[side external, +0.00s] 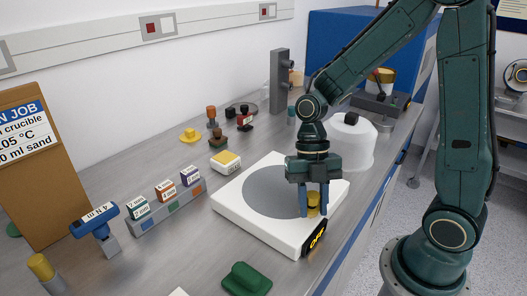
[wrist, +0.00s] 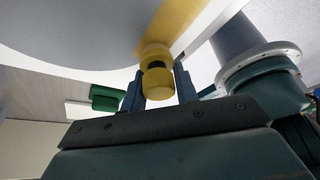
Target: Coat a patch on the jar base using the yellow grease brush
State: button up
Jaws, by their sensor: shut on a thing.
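My gripper (side external: 313,203) points down over the front right part of a white square unit (side external: 240,209) with a round grey plate (side external: 268,192) and a lit "OFF" display. It is shut on the yellow grease brush (side external: 312,210), a short yellow piece with a dark band. In the wrist view the brush (wrist: 157,88) sits between the two blue fingers (wrist: 160,82). A yellow swath (wrist: 178,22) shows beside the brush on the pale surface; whether it is grease I cannot tell. The brush tip's contact is unclear. No part is labelled as the jar base.
A white dome with a black knob (side external: 350,143) stands behind my gripper. A green block (side external: 246,279) lies in front. Left are a rack of labelled blocks (side external: 167,207), a blue-handled tool (side external: 94,222) and a sign board (side external: 40,165). Bare bench lies between.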

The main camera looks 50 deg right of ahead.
jog(key=shift+s, duration=0.4)
jog(key=shift+c, duration=1)
jog(key=shift+w, duration=0.2)
jog(key=shift+w, duration=0.65)
jog(key=shift+w, duration=0.8)
jog(key=shift+s, duration=0.15)
jog(key=shift+s, duration=0.75)
jog(key=shift+s, duration=0.2)
